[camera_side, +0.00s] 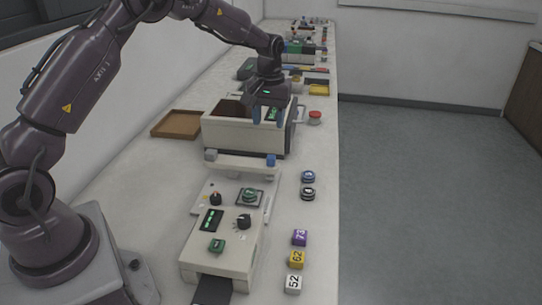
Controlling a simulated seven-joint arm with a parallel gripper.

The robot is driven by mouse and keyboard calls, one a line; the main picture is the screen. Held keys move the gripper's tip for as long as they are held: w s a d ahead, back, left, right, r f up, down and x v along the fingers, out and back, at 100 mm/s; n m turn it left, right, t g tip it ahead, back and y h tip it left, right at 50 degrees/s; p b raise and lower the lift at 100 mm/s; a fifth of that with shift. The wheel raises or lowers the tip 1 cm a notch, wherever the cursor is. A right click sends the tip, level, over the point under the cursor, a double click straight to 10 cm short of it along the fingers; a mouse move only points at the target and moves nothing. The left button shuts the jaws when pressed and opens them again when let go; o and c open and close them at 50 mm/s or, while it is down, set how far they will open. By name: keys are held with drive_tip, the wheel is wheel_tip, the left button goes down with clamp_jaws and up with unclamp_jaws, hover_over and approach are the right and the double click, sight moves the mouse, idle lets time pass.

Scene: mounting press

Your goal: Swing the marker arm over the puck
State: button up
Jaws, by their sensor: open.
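A cream press machine (222,262) stands on the bench in front, with dark knobs and green displays on top. A round green-topped piece (249,195), which looks like the puck, sits on a square plate on it. A pale bar (240,163) with a grey block at its left end and a blue knob (271,160) at its right end lies behind the puck, not over it; it looks like the marker arm. My gripper (268,114) is open, pointing down at the cream box behind the bar, apart from bar and puck. I cannot tell whether its fingers touch the box.
The cream box (238,138) has an open dark top and a display. A brown tray (176,124) lies to its left, a red button (315,117) to its right. Several coloured pucks, including a purple one (299,237), line the bench's right edge. More equipment stands farther back.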

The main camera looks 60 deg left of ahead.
sight(271, 156)
drive_tip(key=shift+n, duration=0.5)
drive_tip(key=f, duration=1.1)
drive_tip(key=shift+w+f, duration=0.35)
drive_tip(key=shift+w, duration=0.05)
clamp_jaws()
